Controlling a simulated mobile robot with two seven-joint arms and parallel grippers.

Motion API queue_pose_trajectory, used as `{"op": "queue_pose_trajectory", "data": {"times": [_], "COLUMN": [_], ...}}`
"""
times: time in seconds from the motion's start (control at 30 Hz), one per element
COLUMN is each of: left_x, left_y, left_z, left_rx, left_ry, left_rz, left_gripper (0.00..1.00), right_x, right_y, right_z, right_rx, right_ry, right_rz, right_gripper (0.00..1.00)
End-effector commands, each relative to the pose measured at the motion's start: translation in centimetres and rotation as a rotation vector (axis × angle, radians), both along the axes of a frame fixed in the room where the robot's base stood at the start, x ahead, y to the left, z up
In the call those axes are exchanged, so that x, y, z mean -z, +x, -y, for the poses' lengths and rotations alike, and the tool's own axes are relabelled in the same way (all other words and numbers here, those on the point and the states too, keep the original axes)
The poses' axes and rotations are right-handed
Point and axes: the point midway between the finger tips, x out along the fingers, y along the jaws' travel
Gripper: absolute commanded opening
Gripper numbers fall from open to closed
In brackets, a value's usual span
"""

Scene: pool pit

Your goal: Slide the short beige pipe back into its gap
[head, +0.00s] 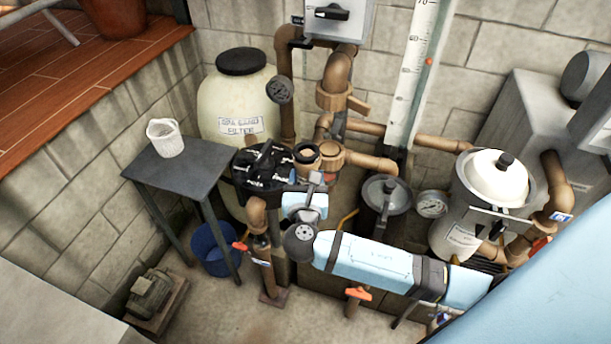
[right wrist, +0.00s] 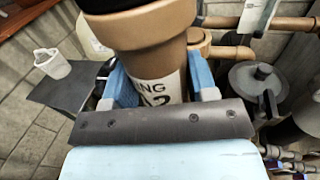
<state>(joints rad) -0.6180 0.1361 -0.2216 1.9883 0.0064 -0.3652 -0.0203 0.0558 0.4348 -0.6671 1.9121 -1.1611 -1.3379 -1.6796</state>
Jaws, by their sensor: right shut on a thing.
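My right gripper (head: 315,178) is shut on the short beige pipe (head: 306,153), beside the black valve head (head: 262,172). In the head view mostly its round, dark-mouthed end shows; my gripper covers much of the rest. In the right wrist view the pipe (right wrist: 150,50) stands between the two blue fingers of the gripper (right wrist: 160,85). It has a wide collar and a pale label with partly hidden dark lettering. Its lower end is hidden behind the gripper, so I cannot tell whether it touches other pipework. The gap cannot be made out. My left gripper is not in view.
Brown pipework (head: 337,75) rises close behind the held pipe. The cream sand filter (head: 222,105) stands behind left. A grey table (head: 190,170) with a white basket (head: 165,138) is at left. A dark lidded pot (head: 386,195) and a white-lidded canister (head: 495,180) stand at right.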

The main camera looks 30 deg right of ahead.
Motion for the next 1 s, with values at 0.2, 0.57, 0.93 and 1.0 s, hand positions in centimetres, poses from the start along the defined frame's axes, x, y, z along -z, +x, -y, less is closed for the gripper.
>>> {"op": "queue_pose_trajectory", "data": {"times": [0.2,0.57,0.93,1.0], "left_x": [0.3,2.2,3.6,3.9], "left_y": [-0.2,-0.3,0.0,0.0], "left_z": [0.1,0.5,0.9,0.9], "left_rx": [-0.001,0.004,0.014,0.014], "left_ry": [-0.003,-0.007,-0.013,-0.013], "left_rz": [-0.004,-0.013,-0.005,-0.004], "left_gripper": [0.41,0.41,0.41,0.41], "right_x": [0.2,0.8,1.3,1.4], "right_y": [0.3,2.3,4.8,5.2], "right_z": [0.4,2.9,5.7,6.2], "right_rx": [0.07,0.069,0.068,0.067], "right_ry": [-0.003,-0.004,-0.005,-0.004], "right_rz": [0.013,0.012,0.013,0.013], "right_gripper": [0.32,0.32,0.32,0.32]}}
